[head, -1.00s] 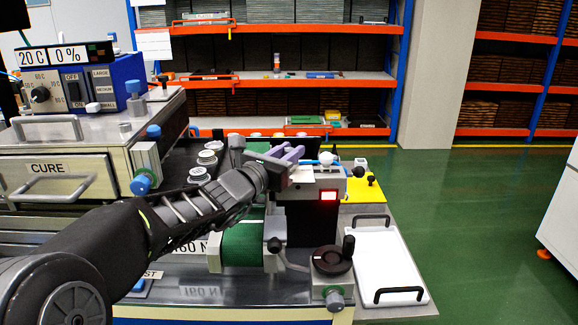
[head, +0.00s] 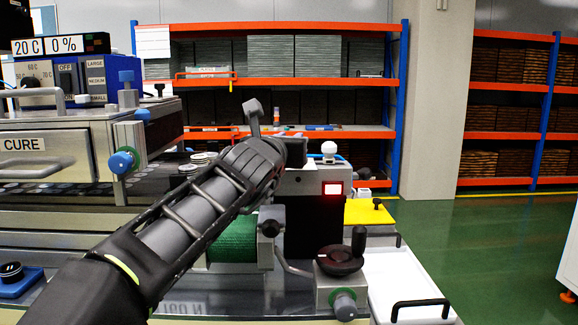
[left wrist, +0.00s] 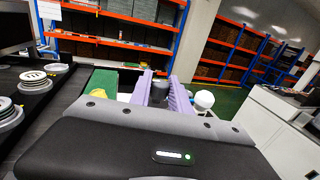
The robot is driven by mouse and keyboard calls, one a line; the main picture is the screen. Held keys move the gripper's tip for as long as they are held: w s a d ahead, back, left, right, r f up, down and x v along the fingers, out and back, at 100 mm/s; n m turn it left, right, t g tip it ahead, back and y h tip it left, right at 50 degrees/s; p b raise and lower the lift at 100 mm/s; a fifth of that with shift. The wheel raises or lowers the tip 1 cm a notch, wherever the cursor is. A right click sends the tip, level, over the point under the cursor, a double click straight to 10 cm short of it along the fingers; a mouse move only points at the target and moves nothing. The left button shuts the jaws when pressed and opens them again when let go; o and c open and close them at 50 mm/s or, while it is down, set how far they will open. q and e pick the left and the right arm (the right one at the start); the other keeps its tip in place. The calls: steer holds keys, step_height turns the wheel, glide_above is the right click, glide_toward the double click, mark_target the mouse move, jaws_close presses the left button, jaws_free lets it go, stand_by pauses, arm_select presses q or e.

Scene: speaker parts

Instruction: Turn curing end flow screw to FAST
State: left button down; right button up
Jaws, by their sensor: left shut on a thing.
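My left gripper (left wrist: 160,82) shows two lavender fingers in the left wrist view, with a small dark grey thing (left wrist: 158,92) between them, mostly hidden. In the head view the left hand (head: 262,160) hides its own fingers. It is behind the green roller, beside a grey unit (head: 300,181) with a red lit square and a white ball knob (head: 329,149). The ball knob also shows right of the fingers in the left wrist view (left wrist: 204,99). Blue knobs (head: 123,161) sit on the CURE box end. I cannot tell which part is the flow screw; no FAST mark is readable. My right gripper is out of view.
A dark handwheel (head: 340,259) and grey knob (head: 344,306) stand in front. A white tray (head: 402,270) and yellow plate (head: 368,212) lie right. The CURE box (head: 45,155) fills the left. Shelves stand behind; green floor at right is free.

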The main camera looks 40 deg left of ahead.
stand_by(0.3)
arm_select(q)
steer(key=c, duration=1.2)
jaws_free()
steer(key=shift+s+d, duration=0.3)
steer(key=shift+s, duration=0.25)
steer(key=v, duration=0.6)
steer(key=shift+s+p, duration=0.35)
steer(key=shift+p, duration=0.1)
